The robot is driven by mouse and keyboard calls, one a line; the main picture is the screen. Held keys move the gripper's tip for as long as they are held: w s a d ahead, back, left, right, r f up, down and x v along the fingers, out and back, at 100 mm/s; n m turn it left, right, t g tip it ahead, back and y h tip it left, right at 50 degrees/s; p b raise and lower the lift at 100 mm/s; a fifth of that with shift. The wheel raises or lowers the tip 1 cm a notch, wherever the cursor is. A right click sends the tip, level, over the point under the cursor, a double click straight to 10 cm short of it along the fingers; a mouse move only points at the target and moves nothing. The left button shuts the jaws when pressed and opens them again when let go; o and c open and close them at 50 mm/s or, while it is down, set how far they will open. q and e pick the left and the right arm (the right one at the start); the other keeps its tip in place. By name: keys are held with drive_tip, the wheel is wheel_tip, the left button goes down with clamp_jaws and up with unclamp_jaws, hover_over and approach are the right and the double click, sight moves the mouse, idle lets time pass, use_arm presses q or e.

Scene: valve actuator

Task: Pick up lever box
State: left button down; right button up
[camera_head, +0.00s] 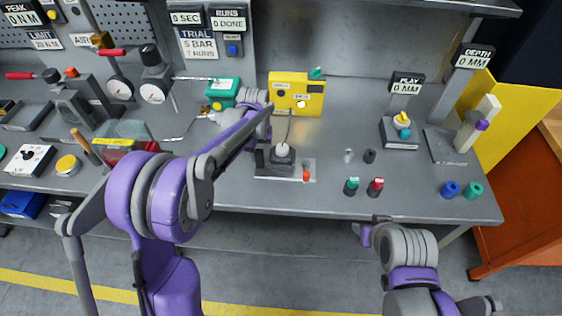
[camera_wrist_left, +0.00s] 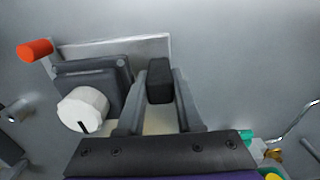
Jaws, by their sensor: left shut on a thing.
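The lever box (camera_head: 282,157) is a dark box with a white knob on a pale plate on the grey bench. An orange-tipped lever (camera_head: 306,176) shows at its right end. In the left wrist view the dark box (camera_wrist_left: 95,85), white knob and orange tip are at the left. My left gripper (camera_head: 264,146) reaches down at the left end of the lever box. Its fingers (camera_wrist_left: 158,82) are shut on a black block at that end. In the head view my wrist partly hides this grip.
A yellow box (camera_head: 296,95) stands behind the lever box and a green unit (camera_head: 223,92) behind left. Small green- and red-topped parts (camera_head: 352,186) stand to the right. The bench front edge is close in front.

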use_arm(q)
drive_tip(key=shift+r, duration=0.1)
wheel_tip(320, 180, up, 9)
drive_tip(key=shift+f, duration=4.15)
drive_tip(key=shift+f, duration=0.6)
use_arm(e)
drive_tip(key=shift+o, duration=0.3)
